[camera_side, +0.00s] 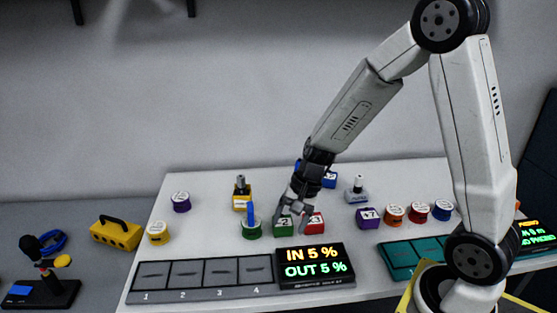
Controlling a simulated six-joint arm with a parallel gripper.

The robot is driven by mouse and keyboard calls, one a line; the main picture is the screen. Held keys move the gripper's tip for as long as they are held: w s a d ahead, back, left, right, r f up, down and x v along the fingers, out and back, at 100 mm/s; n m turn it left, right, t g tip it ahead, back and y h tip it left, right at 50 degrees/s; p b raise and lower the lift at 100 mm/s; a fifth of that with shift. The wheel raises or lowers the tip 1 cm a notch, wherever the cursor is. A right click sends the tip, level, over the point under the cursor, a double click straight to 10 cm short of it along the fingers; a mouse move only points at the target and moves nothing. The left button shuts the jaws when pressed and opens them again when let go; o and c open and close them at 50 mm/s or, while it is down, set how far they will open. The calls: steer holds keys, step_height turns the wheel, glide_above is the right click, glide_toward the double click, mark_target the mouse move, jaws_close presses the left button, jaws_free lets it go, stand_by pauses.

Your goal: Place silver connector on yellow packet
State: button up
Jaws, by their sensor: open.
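A yellow packet (243,204) stands on the white table left of my gripper, with a small dark and silvery piece (241,184) upright on it. A silver-grey piece with a dark tip (357,190) stands right of my gripper; I cannot tell which of these two is the silver connector. My gripper (290,213) is open and points down just above or behind the green block marked 2 (284,227) and the red block marked 3 (315,224). It partly covers them, and I cannot tell whether it touches them. No connector shows between its fingers.
A green round piece with a blue stick (250,226) stands close left of my gripper. A purple block (368,218) and several round pieces stand to the right. A numbered tray (205,275), a display (316,266) and a teal tray (405,258) line the front edge.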

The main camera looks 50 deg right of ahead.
steer(key=s+a+r+n+h, duration=0.1)
steer(key=s+r+n+h, duration=0.1)
steer(key=s+n+h, duration=0.2)
steer(key=shift+s+r+n+t, duration=0.15)
steer(key=shift+s+n+t, duration=0.25)
steer(key=shift+s+n, duration=2.45)
steer(key=shift+w+n, duration=0.95)
steer(key=shift+w, duration=0.1)
